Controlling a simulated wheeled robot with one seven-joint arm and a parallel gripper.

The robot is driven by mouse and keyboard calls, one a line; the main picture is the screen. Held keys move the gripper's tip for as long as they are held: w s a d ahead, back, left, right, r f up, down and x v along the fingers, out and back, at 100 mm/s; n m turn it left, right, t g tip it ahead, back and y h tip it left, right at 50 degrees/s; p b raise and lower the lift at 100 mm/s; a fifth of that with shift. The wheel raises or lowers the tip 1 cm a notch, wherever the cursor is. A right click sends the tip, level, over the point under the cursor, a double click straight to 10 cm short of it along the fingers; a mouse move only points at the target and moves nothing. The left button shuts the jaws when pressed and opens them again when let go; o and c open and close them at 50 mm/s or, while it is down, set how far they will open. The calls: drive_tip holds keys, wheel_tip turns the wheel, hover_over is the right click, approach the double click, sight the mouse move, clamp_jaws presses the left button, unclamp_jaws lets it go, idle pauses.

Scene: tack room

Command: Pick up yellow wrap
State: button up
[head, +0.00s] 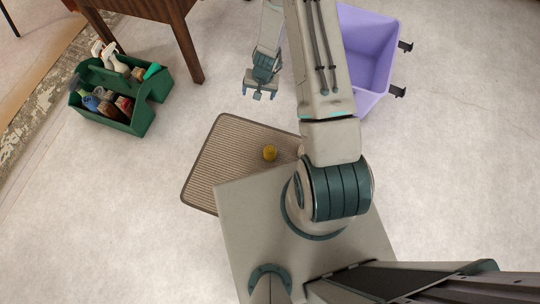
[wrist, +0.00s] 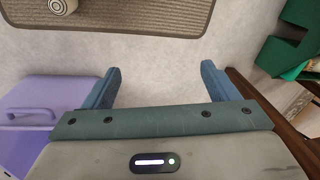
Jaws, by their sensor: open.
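The yellow wrap (head: 270,152) is a small round roll on the ribbed mat (head: 215,165), right of the mat's middle in the head view. My gripper (head: 260,94) is open and empty. It hangs beyond the mat's far edge, apart from the wrap. In the wrist view the two fingers (wrist: 158,88) are spread wide with bare floor between them. A pale roll with a spiral end (wrist: 62,6) lies on the mat at the top left there, cut by the frame. It looks beige, and I cannot tell that it is the yellow wrap.
A green caddy (head: 140,118) with several bottles stands at left, near a wooden table (head: 183,40). A purple bin (head: 372,50) stands at the upper right, behind my arm. My arm and base hide the mat's right part. Open floor lies around the mat's left and far sides.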

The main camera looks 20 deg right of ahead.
drive_tip(key=s+f+b, duration=0.2)
drive_tip(key=s+f, duration=0.1)
drive_tip(key=f, duration=0.9)
drive_tip(key=m+g+h+b, duration=0.1)
drive_tip(key=m+b, duration=0.1)
drive_tip(key=b, duration=0.1)
hover_over(270, 149)
wheel_tip(270, 149, down, 12)
drive_tip(key=shift+w, duration=0.15)
wheel_tip(270, 149, down, 7)
drive_tip(key=shift+f+b, duration=0.15)
drive_tip(key=shift+b, duration=0.8)
drive_tip(key=shift+f+b, duration=1.3)
drive_tip(key=shift+f, duration=1.85)
drive_tip(key=c, duration=1.1)
